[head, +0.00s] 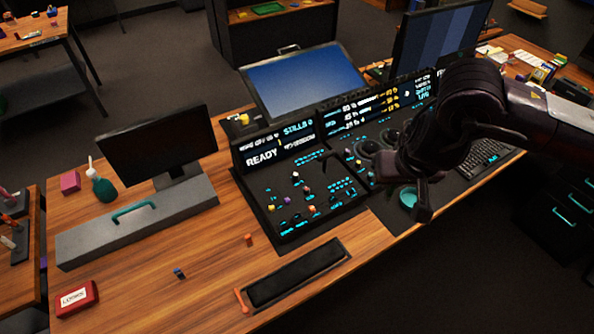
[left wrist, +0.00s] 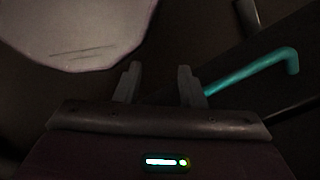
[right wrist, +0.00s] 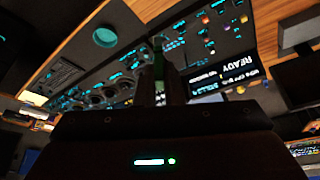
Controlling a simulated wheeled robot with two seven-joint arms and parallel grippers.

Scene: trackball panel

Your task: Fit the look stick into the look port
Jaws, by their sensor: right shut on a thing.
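My right gripper (head: 424,208) hangs over the right front part of the control panel, near a round teal ring (head: 407,196). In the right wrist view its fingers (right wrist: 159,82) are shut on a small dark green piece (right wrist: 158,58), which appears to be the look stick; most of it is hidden. The control panel (head: 305,205) has lit screens, knobs and keys. I cannot make out which opening is the look port. My left gripper (left wrist: 157,85) is open and empty, away from the desk top, and is not in the head view.
A red box marked LOOKS (head: 77,298), a small blue piece (head: 179,273) and an orange piece (head: 248,240) are on the wooden desk. A black padded rest (head: 296,274) lies at the front edge. A monitor (head: 160,145) stands left; another (head: 440,38) stands behind my right arm.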

